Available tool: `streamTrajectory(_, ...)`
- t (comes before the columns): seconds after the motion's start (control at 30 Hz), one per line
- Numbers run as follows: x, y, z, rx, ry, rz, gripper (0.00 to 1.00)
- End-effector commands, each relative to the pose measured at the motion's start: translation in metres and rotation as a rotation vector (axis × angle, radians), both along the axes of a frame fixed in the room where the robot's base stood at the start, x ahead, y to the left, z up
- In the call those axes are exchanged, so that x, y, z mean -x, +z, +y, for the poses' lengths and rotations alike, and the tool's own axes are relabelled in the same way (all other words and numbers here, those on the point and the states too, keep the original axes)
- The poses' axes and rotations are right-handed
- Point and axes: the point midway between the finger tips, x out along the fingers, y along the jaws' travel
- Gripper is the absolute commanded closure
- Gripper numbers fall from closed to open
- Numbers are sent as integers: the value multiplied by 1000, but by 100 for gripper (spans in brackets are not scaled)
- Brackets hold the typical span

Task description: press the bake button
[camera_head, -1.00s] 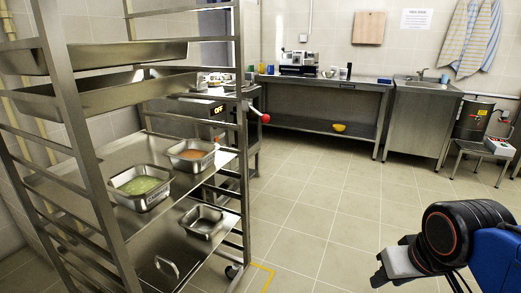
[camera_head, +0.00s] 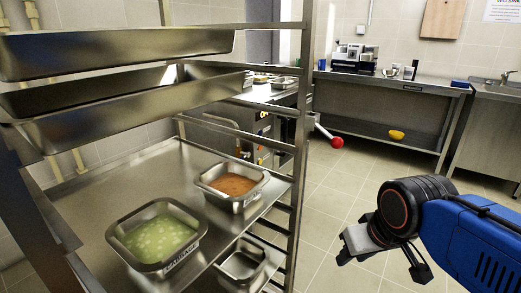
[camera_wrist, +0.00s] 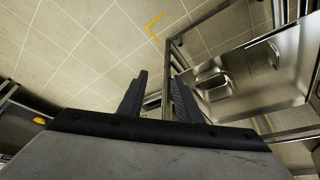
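No bake button can be made out in either view. A steel unit with a dark front panel (camera_head: 262,128) stands behind the rack in the head view. A small orange mark shows on the panel, and rack rails partly cover it. A lever with a red ball end (camera_head: 337,142) sticks out to the right of this unit. My gripper is at the lower right of the head view, over the floor and well apart from the panel. In the wrist view my gripper (camera_wrist: 157,85) has its two dark fingers apart with nothing between them.
A steel rack (camera_head: 297,150) fills the left, with large trays above. A pan of green food (camera_head: 160,262) and a pan of orange food (camera_head: 238,205) stand on its shelf. A steel counter (camera_head: 390,86) with a yellow bowl (camera_head: 396,135) below stands behind. Floor between is clear.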

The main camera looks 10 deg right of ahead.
Motion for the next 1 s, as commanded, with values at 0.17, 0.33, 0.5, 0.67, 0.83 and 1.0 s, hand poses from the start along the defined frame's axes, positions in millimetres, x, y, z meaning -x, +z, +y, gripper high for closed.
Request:
streamTrajectory(0.17, 0, 0, 0, 0, 0, 0, 86)
streamTrajectory(0.33, 0, 0, 0, 0, 0, 0, 100)
streamTrajectory(0.5, 0, 0, 0, 0, 0, 0, 100)
streamTrajectory(0.67, 0, 0, 0, 0, 0, 0, 100)
streamTrajectory(0.83, 0, 0, 0, 0, 0, 0, 100)
streamTrajectory(1.0, 0, 0, 0, 0, 0, 0, 100)
